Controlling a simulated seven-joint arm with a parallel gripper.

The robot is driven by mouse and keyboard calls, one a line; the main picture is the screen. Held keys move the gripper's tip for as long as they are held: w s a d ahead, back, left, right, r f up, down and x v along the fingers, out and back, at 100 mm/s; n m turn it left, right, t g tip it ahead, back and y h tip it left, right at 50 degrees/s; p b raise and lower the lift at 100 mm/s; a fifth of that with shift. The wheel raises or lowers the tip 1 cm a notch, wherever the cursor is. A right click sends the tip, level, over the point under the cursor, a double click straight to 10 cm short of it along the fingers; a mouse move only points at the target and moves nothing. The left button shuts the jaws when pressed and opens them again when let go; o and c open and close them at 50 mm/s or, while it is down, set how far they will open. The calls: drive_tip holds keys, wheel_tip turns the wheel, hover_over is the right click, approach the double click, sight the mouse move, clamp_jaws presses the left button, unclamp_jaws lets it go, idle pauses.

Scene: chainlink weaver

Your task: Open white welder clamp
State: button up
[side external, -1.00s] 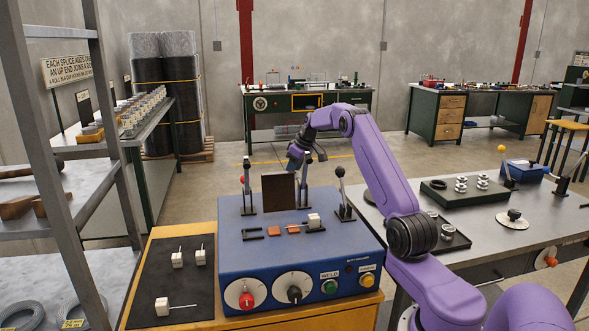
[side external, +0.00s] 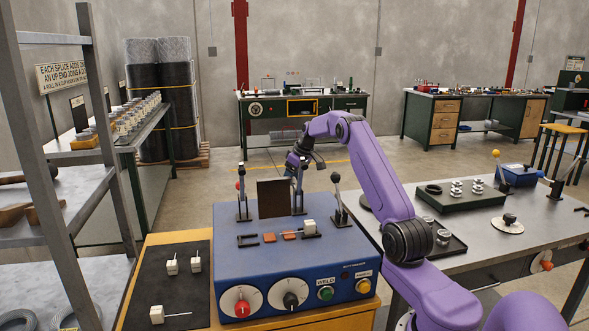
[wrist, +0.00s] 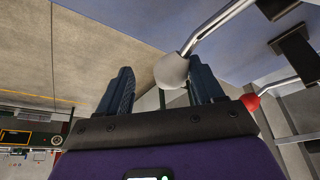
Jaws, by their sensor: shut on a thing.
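The blue welder (side external: 290,258) stands on a yellow-topped bench in the side view. Its white clamp lever stands roughly upright behind the front face, beside a dark plate, and my gripper (side external: 298,163) is at its top and hides the knob there. In the wrist view the white knob (wrist: 172,70) on its metal rod sits between the two fingers of my gripper (wrist: 165,85). The fingers are shut on the knob. Contact with the left finger is hard to see.
A red-knobbed lever (side external: 240,187) stands to the left and a dark-knobbed lever (side external: 337,180) to the right on the welder. The red knob (wrist: 250,102) is close beside the right finger in the wrist view. A dark upright plate (side external: 272,198) stands between the levers.

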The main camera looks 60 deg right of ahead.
drive_tip(key=v, duration=1.7)
drive_tip(key=shift+r, duration=0.15)
drive_tip(key=shift+s, duration=0.1)
drive_tip(key=w+a+n, duration=0.1)
drive_tip(key=a, duration=0.5)
drive_tip(key=w+a+y, duration=0.1)
drive_tip(key=a, duration=0.6)
drive_tip(key=w+a+f+n+g, duration=0.1)
drive_tip(key=a, duration=0.6)
drive_tip(key=shift+w+n, duration=0.2)
drive_tip(key=shift+n, duration=0.1)
drive_tip(key=s+a+f+n+g, duration=0.1)
drive_tip(key=s+a+f+n, duration=0.1)
drive_tip(key=s+a, duration=0.75)
drive_tip(key=s+a+f+n+g, duration=0.15)
drive_tip(key=s+a, duration=0.25)
drive_tip(key=a, duration=1)
drive_tip(key=s+a+f+n, duration=0.1)
drive_tip(key=s+f+n, duration=0.2)
drive_tip(key=s, duration=0.9)
drive_tip(key=s+a+f+n, duration=0.1)
drive_tip(key=s+f+n, duration=0.2)
drive_tip(key=s, duration=0.9)
drive_tip(key=shift+a+f+g+h, duration=0.3)
drive_tip(key=shift+f+g, duration=0.05)
drive_tip(key=shift+f, duration=0.35)
